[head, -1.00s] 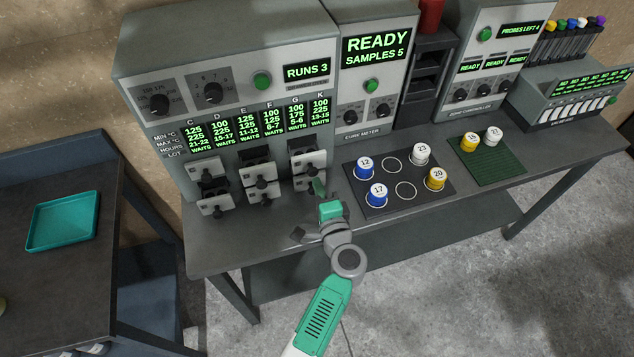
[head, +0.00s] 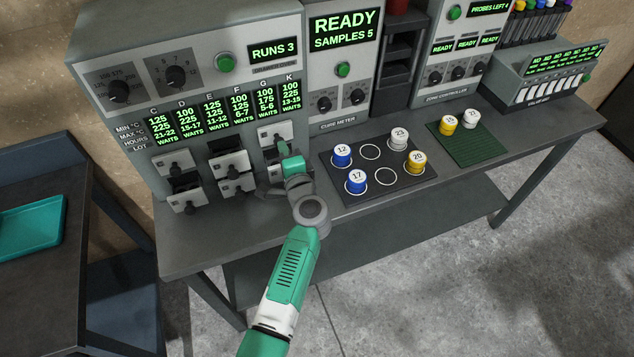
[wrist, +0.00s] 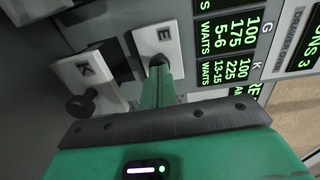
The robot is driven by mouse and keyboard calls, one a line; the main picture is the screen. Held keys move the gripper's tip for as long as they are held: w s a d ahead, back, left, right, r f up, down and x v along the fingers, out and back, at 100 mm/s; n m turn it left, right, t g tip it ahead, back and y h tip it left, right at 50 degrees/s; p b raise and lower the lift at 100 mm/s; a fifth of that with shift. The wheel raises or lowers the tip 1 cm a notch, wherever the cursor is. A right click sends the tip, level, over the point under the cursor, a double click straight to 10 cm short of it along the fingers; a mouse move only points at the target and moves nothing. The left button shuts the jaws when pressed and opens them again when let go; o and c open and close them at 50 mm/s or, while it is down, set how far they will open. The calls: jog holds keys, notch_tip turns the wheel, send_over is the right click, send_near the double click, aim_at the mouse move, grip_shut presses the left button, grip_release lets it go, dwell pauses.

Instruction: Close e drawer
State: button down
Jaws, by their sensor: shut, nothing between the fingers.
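The E drawer (wrist: 155,38) has a light grey front with a dark round knob. It is the upper drawer (head: 269,134) of the right-hand column in the oven. My gripper (head: 284,149) is shut and empty, in front of this drawer. In the wrist view its green fingers (wrist: 160,75) point at the knob, touching or almost touching it. The K drawer (wrist: 82,80) is below the E drawer, largely hidden by my gripper in the head view.
Other drawers stand to the left, such as the upper middle drawer (head: 229,163) and lower left drawer (head: 187,200). Right of my gripper, a dark sample mat (head: 371,172) holds blue, white and yellow containers. A green mat (head: 475,149) lies beyond it.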

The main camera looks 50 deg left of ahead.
jog(key=shift+s+a+f, duration=0.15)
jog(key=p+v, duration=0.3)
jog(key=v, duration=1.1)
jog(key=shift+r, duration=0.2)
